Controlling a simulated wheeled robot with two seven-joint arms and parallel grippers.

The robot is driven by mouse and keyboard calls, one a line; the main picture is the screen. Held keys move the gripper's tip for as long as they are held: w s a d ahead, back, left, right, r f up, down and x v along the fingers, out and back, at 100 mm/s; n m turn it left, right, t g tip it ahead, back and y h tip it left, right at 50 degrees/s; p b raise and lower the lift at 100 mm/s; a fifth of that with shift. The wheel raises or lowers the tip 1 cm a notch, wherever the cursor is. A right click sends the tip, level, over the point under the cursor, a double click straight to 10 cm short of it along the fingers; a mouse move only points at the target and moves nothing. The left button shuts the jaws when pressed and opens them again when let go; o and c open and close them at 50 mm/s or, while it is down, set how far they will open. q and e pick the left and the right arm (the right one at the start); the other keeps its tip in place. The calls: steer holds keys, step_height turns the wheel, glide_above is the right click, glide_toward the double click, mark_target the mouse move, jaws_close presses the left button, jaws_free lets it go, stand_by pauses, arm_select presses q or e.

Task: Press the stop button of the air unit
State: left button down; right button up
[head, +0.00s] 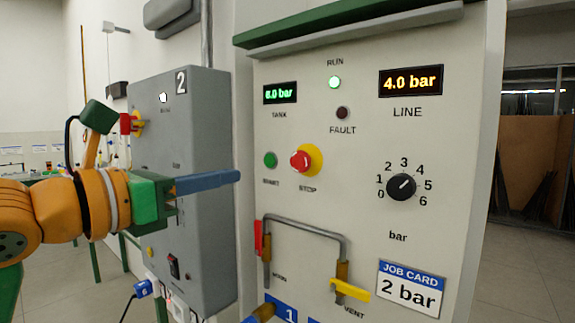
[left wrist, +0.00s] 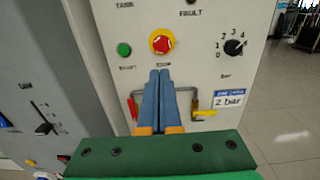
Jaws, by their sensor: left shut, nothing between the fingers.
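The stop button (head: 300,161) is a red mushroom head on a yellow round base on the pale front panel of the air unit (head: 440,140). It also shows in the left wrist view (left wrist: 163,43). The green start button (head: 270,160) is to its left. My left gripper (head: 238,176) has its blue fingers shut and empty. In the head view its tips are left of the start button and slightly lower. In the left wrist view its tips (left wrist: 159,72) show just below the stop button, apart from it. My right gripper is not in view.
The run light (head: 334,82) glows green; the fault light (head: 343,113) is dark. The line display (head: 411,81) reads 4.0 bar. A black knob (head: 401,187), a "2 bar" job card (head: 411,288) and a yellow vent lever (head: 350,290) are nearby. A grey cabinet (head: 205,130) stands left.

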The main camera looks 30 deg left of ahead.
mark_target(297, 163)
arm_select(q)
steer(key=w+p, duration=0.1)
steer(key=w, duration=0.3)
steer(key=w+d+p, duration=0.1)
steer(key=w+p, duration=0.1)
steer(key=w, duration=0.2)
steer(key=w+p, duration=0.2)
steer(key=w, duration=0.3)
steer(key=shift+d+r, duration=0.15)
steer(key=shift+w+f+p, duration=0.2)
steer(key=shift+w+p, duration=0.1)
steer(key=shift+w, duration=0.3)
